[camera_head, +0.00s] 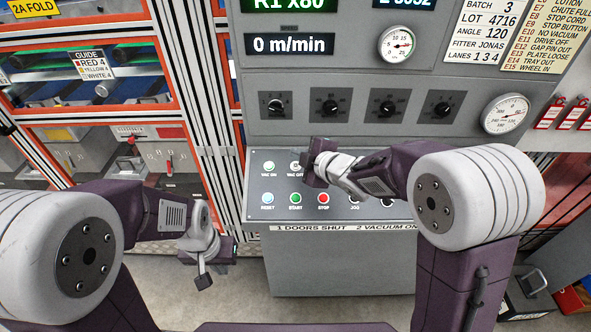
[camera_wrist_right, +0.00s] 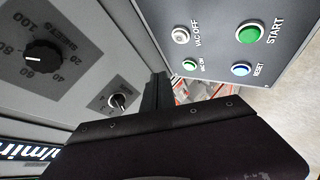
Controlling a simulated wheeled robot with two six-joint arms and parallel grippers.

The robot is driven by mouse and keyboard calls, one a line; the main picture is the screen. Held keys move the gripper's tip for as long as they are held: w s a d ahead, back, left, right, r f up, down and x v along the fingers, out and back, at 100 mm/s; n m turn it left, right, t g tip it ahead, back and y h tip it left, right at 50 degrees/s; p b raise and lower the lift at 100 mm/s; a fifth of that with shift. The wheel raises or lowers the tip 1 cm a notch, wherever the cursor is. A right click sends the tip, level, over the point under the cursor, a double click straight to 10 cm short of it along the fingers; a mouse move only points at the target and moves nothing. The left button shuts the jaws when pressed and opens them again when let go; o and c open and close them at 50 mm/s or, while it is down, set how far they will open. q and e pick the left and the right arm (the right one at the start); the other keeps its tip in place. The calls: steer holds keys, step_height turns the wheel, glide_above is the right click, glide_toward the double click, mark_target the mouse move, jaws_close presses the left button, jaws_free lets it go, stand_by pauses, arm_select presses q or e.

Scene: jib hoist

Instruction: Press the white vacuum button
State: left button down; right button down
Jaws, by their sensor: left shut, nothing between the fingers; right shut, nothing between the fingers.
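The white vacuum button (camera_wrist_right: 181,35), labelled VAC OFF, shows clearly on the sloped panel in the right wrist view. In the head view the white button (camera_head: 295,165) is at the panel's upper row, close beside my right gripper (camera_head: 318,162), which covers part of that row. My right gripper is shut and empty; its dark fingers (camera_wrist_right: 157,92) show below and left of the button in the wrist view, apart from it in the picture. My left gripper (camera_head: 203,278) is shut and empty, low at the left, in front of the console and away from the buttons.
The green VAC ON button (camera_head: 269,166) sits left of the white one. Selector knobs (camera_head: 331,107) line the upright face above. Shelving (camera_head: 85,110) stands at the left.

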mark_target(296, 166)
steer(key=shift+w+f+b, duration=0.35)
steer(key=shift+f+b, duration=0.1)
steer(key=shift+f, duration=0.35)
steer(key=shift+w+f+b, duration=0.4)
steer(key=shift+f+b, duration=0.1)
steer(key=shift+f, duration=0.35)
steer(key=shift+w+f+b, duration=0.35)
steer(key=shift+f+b, duration=0.1)
steer(key=shift+f, duration=0.35)
steer(key=shift+w+f+b, duration=0.15)
steer(key=shift+f+b, duration=0.15)
steer(key=shift+f, duration=0.1)
steer(key=shift+w+f+b, duration=0.15)
steer(key=shift+f+b, duration=0.25)
steer(key=shift+f, duration=0.05)
stand_by(0.6)
stand_by(0.4)
steer(key=shift+s+r+p, duration=0.35)
steer(key=shift+r+p, duration=0.2)
steer(key=shift+r, duration=0.3)
